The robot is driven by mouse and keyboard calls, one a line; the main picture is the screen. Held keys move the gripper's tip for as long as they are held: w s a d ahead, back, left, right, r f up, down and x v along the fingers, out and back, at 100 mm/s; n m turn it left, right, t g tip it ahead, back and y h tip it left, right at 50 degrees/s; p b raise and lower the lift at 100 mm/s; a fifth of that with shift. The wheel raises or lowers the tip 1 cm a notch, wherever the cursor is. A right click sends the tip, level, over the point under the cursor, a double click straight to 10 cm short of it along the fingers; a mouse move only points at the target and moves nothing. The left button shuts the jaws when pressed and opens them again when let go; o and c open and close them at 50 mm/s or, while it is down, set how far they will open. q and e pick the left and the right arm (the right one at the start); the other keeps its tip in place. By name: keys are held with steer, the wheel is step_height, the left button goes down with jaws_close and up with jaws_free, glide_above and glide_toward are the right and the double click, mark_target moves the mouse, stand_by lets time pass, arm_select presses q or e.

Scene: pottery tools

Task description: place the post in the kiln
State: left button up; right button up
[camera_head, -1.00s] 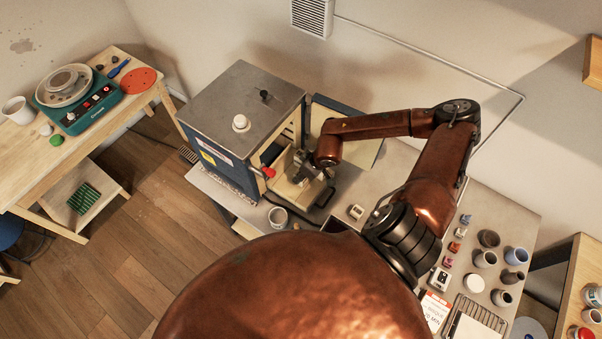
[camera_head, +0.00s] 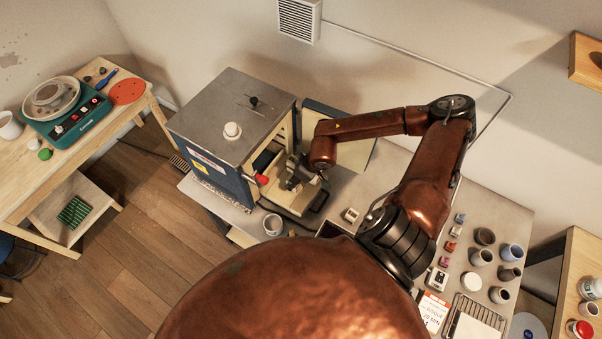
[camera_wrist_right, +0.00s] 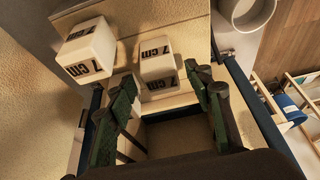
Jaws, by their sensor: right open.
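The kiln (camera_head: 205,125) is a blue box with a grey lid, and its open side faces right. My right gripper (camera_head: 293,178) is low at this opening. In the wrist view the right gripper (camera_wrist_right: 165,98) is open, with its green-padded fingers apart. A cream post (camera_wrist_right: 157,64) marked 7 cm stands just beyond and between the fingertips; I cannot tell whether either finger touches it. A second 7 cm post (camera_wrist_right: 88,48) is at its left, beyond the left finger. The head view hides the posts behind my gripper. My left gripper is not in view.
The kiln's open door (camera_head: 350,150) stands behind my right arm. A grey cup (camera_head: 272,224) is near the kiln's front corner. A small cream block (camera_head: 351,215) lies on the grey table. Several cups and small coloured blocks stand further right.

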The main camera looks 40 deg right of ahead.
steer(key=b+v, duration=0.1)
steer(key=v, duration=0.9)
steer(key=shift+s, duration=0.15)
steer(key=shift+r, duration=0.1)
